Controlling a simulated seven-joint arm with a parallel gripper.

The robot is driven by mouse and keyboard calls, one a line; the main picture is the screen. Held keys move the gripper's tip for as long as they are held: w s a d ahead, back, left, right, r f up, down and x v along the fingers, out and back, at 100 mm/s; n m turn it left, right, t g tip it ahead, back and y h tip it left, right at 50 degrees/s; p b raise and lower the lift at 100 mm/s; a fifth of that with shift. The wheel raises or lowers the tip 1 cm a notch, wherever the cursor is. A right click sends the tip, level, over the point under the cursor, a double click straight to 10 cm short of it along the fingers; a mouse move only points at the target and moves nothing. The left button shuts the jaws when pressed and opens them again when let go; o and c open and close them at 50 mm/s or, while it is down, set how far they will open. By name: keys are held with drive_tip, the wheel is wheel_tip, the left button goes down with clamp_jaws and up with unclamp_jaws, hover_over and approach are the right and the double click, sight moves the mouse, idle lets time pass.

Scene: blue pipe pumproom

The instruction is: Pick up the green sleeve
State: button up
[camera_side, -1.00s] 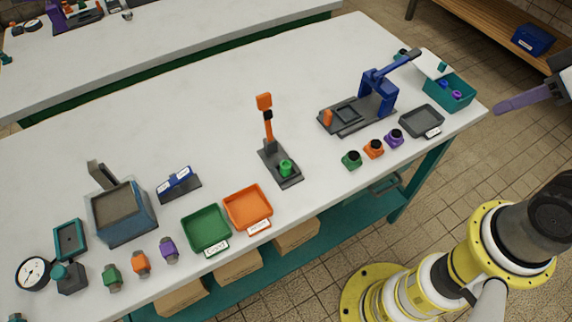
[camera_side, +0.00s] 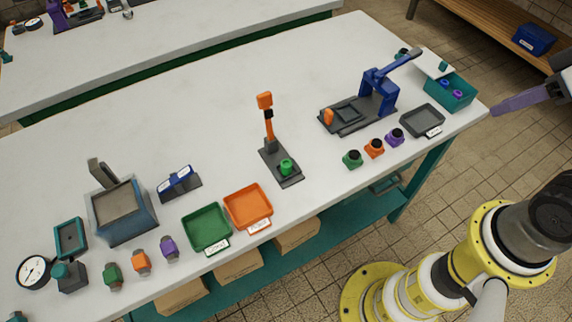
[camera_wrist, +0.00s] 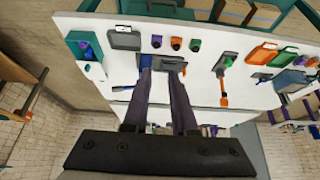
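A short green cylinder (camera_side: 286,166), which looks like the green sleeve, stands upright on the dark base of an orange-topped stand (camera_side: 269,128) near the table's middle. In the wrist view the green cylinder (camera_wrist: 228,62) is small, to the right of my fingers. Another green piece with a black top (camera_side: 352,159) stands in a row with an orange one (camera_side: 374,148) and a purple one (camera_side: 395,138). My gripper (camera_wrist: 160,64) has two long purple fingers, spread apart with nothing held between them. In the side view its purple finger (camera_side: 520,100) is at the right edge, off the table's right end.
A blue lever press (camera_side: 380,90) and a teal box (camera_side: 460,101) holding purple and blue rings stand at the table's right end, with a grey tray (camera_side: 423,132). Green (camera_side: 207,245) and orange (camera_side: 268,205) trays lie left of the stand. The table's back middle is clear.

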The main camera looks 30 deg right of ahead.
drive_tip(key=o, duration=0.5)
drive_tip(key=shift+o, duration=0.2)
